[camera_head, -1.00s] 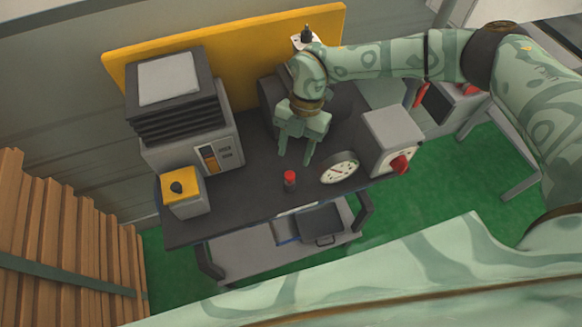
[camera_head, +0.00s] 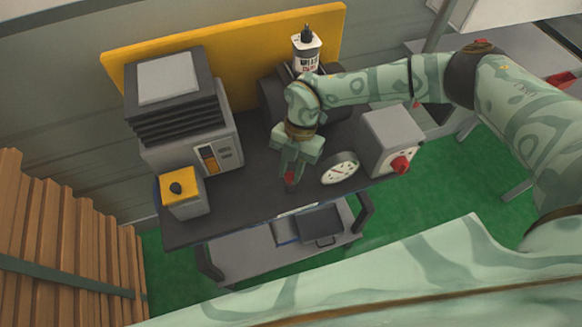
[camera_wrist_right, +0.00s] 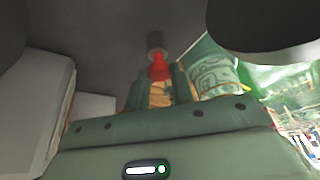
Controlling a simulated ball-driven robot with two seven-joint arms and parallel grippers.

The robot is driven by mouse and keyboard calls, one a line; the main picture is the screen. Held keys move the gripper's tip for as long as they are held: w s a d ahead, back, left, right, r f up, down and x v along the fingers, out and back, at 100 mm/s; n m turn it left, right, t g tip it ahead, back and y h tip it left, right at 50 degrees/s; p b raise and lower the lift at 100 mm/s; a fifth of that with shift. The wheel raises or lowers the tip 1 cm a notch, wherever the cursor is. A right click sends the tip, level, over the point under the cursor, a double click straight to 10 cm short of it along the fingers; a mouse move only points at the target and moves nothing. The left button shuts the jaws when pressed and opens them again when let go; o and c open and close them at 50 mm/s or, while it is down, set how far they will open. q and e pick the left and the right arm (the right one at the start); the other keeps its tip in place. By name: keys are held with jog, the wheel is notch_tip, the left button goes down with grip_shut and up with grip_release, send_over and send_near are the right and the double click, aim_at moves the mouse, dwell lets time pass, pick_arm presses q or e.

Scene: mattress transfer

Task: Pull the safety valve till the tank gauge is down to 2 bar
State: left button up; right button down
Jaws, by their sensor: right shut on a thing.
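The safety valve (camera_head: 290,180) has a red top and stands near the front edge of the dark cart top. My right gripper (camera_head: 289,182) has come down on it and is shut on the red part. In the right wrist view the red valve top (camera_wrist_right: 159,68) shows between the fingers, with its dark grey body beyond. The round white tank gauge (camera_head: 339,168) lies just right of the valve; its needle is too small to read. My left gripper is not in view.
A grey box with a red knob (camera_head: 401,164) stands right of the gauge. A yellow-topped box (camera_head: 180,190) and a grey unit with black fins (camera_head: 190,120) stand at left. A white bottle (camera_head: 306,50) is at the back. Wooden slats (camera_head: 60,240) are at far left.

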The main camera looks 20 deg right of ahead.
jog(key=shift+r+p, duration=0.95)
jog(key=shift+p, duration=0.2)
jog(key=shift+f, duration=0.15)
jog(key=c, duration=1.2)
grip_release()
jog(key=v, duration=1.6)
jog(key=shift+r, duration=0.2)
jog(key=shift+a, duration=0.1)
